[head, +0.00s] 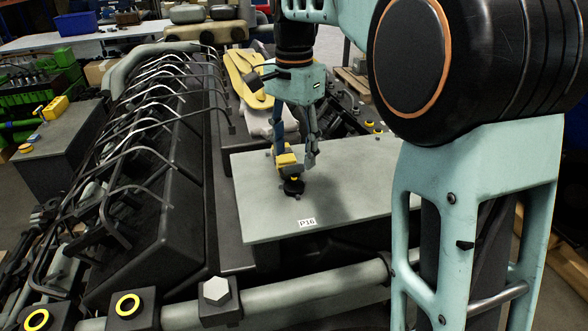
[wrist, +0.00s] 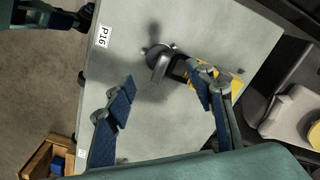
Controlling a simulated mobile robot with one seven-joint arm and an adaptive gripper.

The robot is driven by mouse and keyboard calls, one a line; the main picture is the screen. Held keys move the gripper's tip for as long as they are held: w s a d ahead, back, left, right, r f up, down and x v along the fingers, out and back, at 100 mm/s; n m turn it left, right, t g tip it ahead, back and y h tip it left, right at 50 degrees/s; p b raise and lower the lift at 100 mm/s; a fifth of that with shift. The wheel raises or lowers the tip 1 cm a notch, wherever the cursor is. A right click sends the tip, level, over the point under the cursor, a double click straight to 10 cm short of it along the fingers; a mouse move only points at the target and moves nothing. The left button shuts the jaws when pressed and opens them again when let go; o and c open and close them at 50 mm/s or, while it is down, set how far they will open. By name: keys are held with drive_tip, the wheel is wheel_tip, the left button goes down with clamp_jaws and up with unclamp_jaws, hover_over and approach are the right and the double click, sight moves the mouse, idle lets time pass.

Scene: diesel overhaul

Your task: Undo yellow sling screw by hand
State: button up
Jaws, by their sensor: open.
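A grey plate (head: 265,215) marked P16 lies on top of the engine and fills most of the wrist view (wrist: 180,130). On it stands a small dark, round-based fitting (head: 292,186) with a yellow part (head: 287,160) above it. In the wrist view the dark fitting (wrist: 160,64) has a grey bent piece, and the yellow part (wrist: 236,86) shows behind my right finger. My gripper (head: 295,150) points down over this fitting with its fingers apart. In the wrist view the open fingers (wrist: 165,88) have nothing between their tips; I cannot tell whether the right finger touches the yellow part.
Bent black pipes (head: 130,150) run along the engine's left side. A hex-headed bolt (head: 216,290) and yellow-ringed caps (head: 127,305) stand in front. A grey bench (head: 62,132) is at left. Most of the plate is clear.

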sight(294, 166)
drive_tip(key=m+p, duration=0.2)
drive_tip(key=m, duration=0.5)
drive_tip(key=shift+r, duration=0.1)
wheel_tip(294, 166, down, 5)
drive_tip(key=b, duration=0.3)
clamp_jaws()
idle(0.3)
